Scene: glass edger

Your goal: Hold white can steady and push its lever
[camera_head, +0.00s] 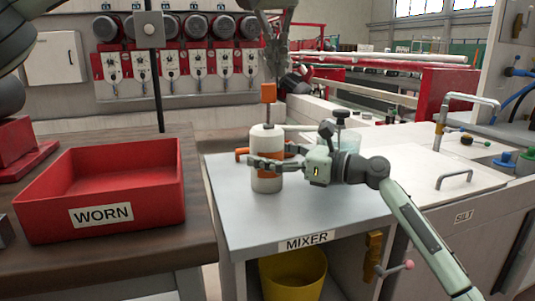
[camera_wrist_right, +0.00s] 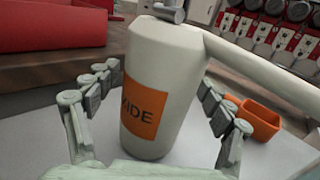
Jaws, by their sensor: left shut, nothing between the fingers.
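The white can (camera_head: 266,183) stands upright on the grey mixer table (camera_head: 330,215). An orange piece (camera_head: 268,93) sits on a stem above its top, and a pale arm (camera_head: 298,128) sticks out to the right. The can (camera_wrist_right: 158,65) has an orange label ending in "IDE". My right gripper (camera_head: 270,158) has its fingers on both sides of the can; in the right wrist view (camera_wrist_right: 155,100) gaps show between fingers and can. My left gripper (camera_head: 275,76) is shut and empty, pointing down just above the orange piece; whether they touch is unclear.
A red bin marked WORN (camera_head: 128,215) stands on the wooden bench at left. A small orange box (camera_wrist_right: 252,120) lies beside the can. A dark-topped item (camera_head: 341,120) stands behind my right wrist. A yellow bucket (camera_head: 293,280) is below the table. The table's front is clear.

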